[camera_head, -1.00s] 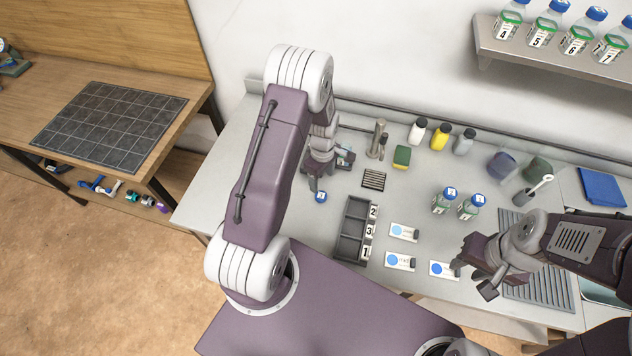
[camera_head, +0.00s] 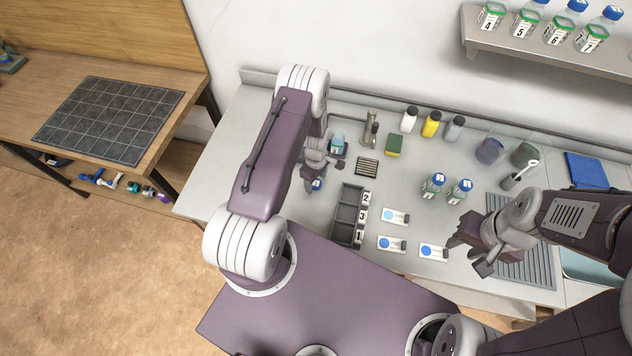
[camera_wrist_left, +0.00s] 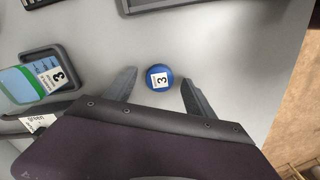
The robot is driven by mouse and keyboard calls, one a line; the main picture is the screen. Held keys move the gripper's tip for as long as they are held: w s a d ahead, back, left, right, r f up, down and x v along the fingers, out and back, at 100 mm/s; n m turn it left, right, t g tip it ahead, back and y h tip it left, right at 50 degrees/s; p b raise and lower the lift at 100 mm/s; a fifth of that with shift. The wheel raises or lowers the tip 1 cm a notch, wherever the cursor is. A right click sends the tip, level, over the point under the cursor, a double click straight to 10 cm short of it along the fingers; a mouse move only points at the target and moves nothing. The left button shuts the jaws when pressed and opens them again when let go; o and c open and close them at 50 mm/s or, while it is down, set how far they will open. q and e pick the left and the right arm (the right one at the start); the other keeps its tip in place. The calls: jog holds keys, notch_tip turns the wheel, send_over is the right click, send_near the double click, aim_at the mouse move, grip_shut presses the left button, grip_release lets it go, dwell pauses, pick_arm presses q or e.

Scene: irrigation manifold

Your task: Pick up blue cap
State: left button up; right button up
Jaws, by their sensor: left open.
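The blue cap (camera_wrist_left: 158,76) is round with a white label marked 3. In the left wrist view it lies on the grey counter, between the lines of my two open fingers and a little beyond their tips. It also shows in the head view (camera_head: 317,185), partly hidden by my left gripper. My left gripper (camera_wrist_left: 159,80) is open and empty around the cap's near side; whether it touches the cap is not clear. My right gripper (camera_head: 464,255) hangs over the counter near the white cards, far from the cap; I see nothing clear between its fingers.
A grey compartment tray (camera_head: 346,215) numbered 2, 3, 1 stands right of the cap. Two blue-capped bottles (camera_head: 446,190) stand further right. A green-topped sponge (camera_head: 394,145) and several small bottles line the back. A label-3 container in a dark holder (camera_wrist_left: 42,82) sits left in the wrist view.

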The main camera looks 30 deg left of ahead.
pick_arm(q)
jog(key=shift+a+f, duration=0.1)
jog(key=shift+f, duration=0.15)
jog(key=c, duration=1)
grip_shut()
jog(key=shift+r, duration=0.15)
